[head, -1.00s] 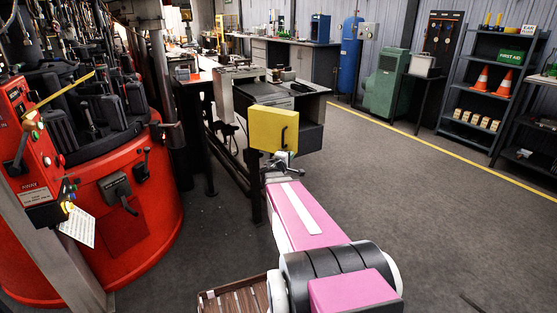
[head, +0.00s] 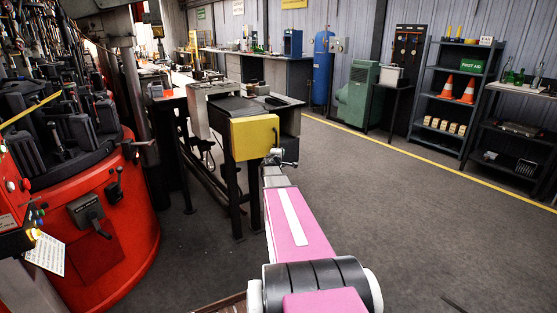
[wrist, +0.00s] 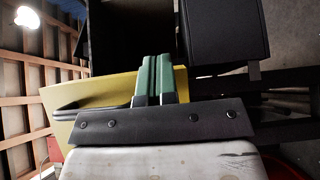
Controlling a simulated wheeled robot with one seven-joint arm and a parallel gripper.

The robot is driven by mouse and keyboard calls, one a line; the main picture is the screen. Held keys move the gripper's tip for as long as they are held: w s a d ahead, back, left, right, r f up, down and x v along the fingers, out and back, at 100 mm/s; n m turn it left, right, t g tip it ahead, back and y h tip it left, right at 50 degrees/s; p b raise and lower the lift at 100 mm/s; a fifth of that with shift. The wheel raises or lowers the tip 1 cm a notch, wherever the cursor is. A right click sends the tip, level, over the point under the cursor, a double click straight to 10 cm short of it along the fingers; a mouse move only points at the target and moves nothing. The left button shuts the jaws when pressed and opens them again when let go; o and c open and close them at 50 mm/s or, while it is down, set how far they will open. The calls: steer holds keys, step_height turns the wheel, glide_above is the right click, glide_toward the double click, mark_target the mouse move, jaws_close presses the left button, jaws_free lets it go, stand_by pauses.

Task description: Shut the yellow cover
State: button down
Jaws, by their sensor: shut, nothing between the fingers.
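The yellow cover (head: 252,138) is on the front of a dark box on the bench in the head view, with a dark handle near its right edge. It also shows in the wrist view (wrist: 100,92), with a dark handle bar on it. A dark opening (wrist: 132,38) shows beyond it there, so the cover looks at least partly open. My gripper (head: 284,158) is at the cover's lower right. In the wrist view my gripper (wrist: 154,65) has its green fingertips together, empty, close against the cover's edge. Whether they touch it is unclear.
A red round machine (head: 125,215) with levers stands at the left. A green cabinet (head: 355,95), a blue cylinder (head: 323,68) and shelves with cones (head: 457,95) stand along the back wall. The grey floor (head: 400,220) on the right is clear.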

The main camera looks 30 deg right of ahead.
steer(key=w+d, duration=0.2)
steer(key=w, duration=0.5)
